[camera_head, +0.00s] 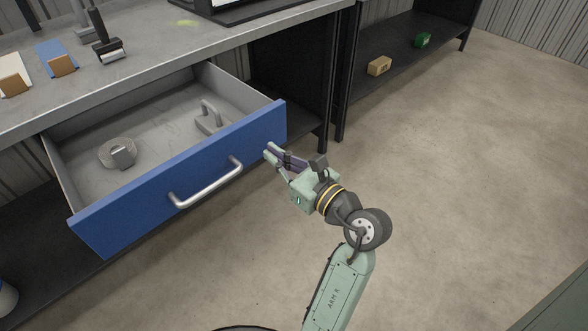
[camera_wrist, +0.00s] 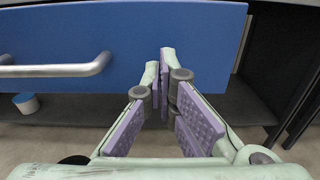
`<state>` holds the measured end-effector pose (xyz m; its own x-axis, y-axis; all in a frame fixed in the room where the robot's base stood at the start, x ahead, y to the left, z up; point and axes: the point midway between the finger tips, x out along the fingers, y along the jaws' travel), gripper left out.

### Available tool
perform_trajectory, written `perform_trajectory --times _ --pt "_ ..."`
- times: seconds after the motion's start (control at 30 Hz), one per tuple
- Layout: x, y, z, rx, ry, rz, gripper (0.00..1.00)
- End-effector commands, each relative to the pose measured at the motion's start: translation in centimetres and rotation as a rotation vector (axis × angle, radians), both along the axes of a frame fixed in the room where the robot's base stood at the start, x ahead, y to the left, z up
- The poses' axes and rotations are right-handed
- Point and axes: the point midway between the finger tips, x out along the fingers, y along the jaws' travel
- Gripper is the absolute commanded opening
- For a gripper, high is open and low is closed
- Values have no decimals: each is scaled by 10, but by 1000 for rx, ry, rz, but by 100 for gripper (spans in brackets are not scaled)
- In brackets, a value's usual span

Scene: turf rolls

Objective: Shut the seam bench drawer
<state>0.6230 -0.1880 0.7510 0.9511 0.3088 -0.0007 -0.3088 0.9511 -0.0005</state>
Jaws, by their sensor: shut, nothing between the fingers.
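The seam bench drawer (camera_head: 245,139) has a blue front with a silver bar handle (camera_head: 207,187) and stands pulled well out of the bench. Its blue front also fills the upper part of the wrist view (camera_wrist: 120,25), with the handle (camera_wrist: 60,70) at the left. My gripper (camera_head: 268,151) is shut and empty. Its fingertips (camera_wrist: 163,50) are at the drawer front, to the right of the handle. I cannot tell whether they touch the front. In the drawer lie a grey roll of tape (camera_head: 116,152) and a grey handled tool (camera_head: 207,118).
The bench top (camera_head: 155,55) carries a roller tool (camera_head: 107,47) and sample blocks. A dark lower shelf (camera_head: 40,235) runs under the drawer. A side shelf at the upper right holds a tan box (camera_head: 379,66) and a green box (camera_head: 423,40). The concrete floor (camera_head: 480,150) at the right is clear.

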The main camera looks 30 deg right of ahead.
Motion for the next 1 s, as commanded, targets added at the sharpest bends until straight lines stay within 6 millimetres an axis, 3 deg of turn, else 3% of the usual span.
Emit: perform_trajectory --times 0.23,0.77,1.0 --pt "30 10 0 0 0 1 0" --pt "36 12 0 1 -1 1 0" --pt "58 20 2 1 -1 4 0"
